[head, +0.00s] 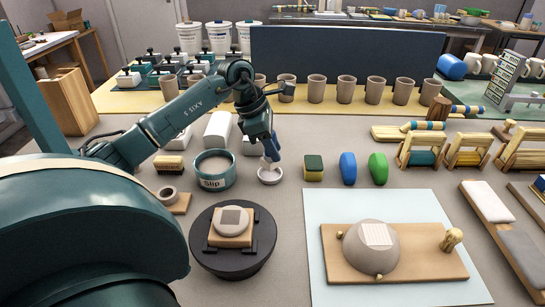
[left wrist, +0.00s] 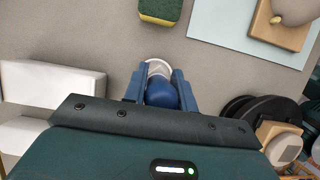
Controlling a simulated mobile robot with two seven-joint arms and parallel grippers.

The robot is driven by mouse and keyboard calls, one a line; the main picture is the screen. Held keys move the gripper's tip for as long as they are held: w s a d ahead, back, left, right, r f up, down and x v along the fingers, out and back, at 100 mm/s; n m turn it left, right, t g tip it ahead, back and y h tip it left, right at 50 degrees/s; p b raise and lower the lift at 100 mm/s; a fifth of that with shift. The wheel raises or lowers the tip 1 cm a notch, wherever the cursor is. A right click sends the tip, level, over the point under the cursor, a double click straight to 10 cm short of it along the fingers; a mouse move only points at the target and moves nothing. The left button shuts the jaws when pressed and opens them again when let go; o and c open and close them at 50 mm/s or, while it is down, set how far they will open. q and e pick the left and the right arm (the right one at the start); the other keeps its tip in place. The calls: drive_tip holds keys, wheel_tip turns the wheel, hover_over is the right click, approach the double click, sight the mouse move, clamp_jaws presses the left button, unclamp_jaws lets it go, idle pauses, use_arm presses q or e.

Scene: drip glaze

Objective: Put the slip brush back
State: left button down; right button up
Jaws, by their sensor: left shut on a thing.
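My left gripper (head: 270,158) points down over a small round white dish (head: 270,175), just right of the teal slip tub (head: 213,183). It is shut on the slip brush, whose blue rounded end (left wrist: 162,92) shows between the fingers in the left wrist view. There the dish rim (left wrist: 157,66) shows right beyond the brush. The brush's lower part is mostly hidden by the fingers, and I cannot tell whether it touches the dish. My right gripper is not in view.
A yellow-green sponge (head: 314,168), a blue block (head: 348,168) and a green block (head: 378,168) stand right of the dish. A dark turntable (head: 232,262) is in front. A row of clay cups (head: 345,89) stands behind. Bare table lies around the dish.

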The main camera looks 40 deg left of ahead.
use_arm(q)
drive_tip(key=shift+f, duration=1.55)
drive_tip(key=shift+f, duration=0.1)
drive_tip(key=shift+f, duration=0.15)
drive_tip(key=c, duration=1.1)
unclamp_jaws()
drive_tip(key=shift+r, duration=0.3)
drive_tip(key=v, duration=1.2)
drive_tip(key=shift+d, duration=0.1)
